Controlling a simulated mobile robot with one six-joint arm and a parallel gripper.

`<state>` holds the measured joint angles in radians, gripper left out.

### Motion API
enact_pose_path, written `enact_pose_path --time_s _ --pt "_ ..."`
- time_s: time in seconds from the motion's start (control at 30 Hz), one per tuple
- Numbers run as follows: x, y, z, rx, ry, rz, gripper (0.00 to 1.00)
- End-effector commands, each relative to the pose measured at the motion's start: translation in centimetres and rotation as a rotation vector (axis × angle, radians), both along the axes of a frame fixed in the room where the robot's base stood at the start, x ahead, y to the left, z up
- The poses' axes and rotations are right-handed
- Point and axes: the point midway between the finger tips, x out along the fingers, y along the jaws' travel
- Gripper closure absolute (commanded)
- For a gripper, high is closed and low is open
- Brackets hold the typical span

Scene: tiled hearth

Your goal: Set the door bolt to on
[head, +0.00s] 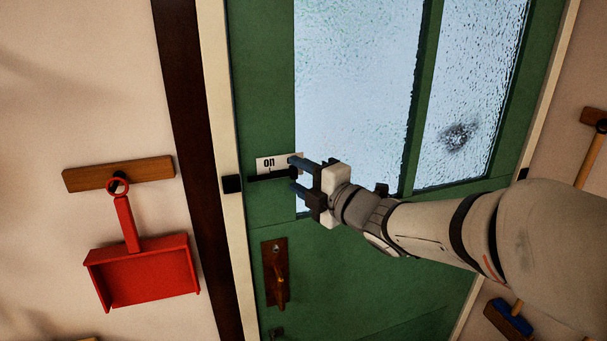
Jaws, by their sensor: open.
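The door bolt (268,178) is a thin black bar on the green door, below a white label (270,164) that reads "on". Its left end lies close to a black block (231,184) on the cream door frame, with what looks like a narrow gap between. My gripper (296,175) comes from the right with its two bluish fingers open, one above and one below the bolt's right end. Whether a finger touches the bolt I cannot tell.
The green door (264,80) has frosted glass panes (350,70). A red dustpan (145,270) hangs on the wall at left. A blue brush (508,317) and another wooden-handled tool (590,155) are at right.

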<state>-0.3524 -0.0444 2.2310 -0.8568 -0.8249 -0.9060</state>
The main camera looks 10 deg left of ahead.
Motion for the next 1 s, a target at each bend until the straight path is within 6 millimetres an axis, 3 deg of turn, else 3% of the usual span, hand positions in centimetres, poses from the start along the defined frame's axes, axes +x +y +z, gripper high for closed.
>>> enact_pose_path --time_s 0.17,0.7,1.0 --pt "0.00 0.00 -0.02 0.000 0.000 0.000 0.56" --pt "-0.03 0.02 -0.03 -0.001 0.001 0.001 1.00" --pt "-0.05 0.06 -0.09 -0.001 0.001 0.001 1.00"
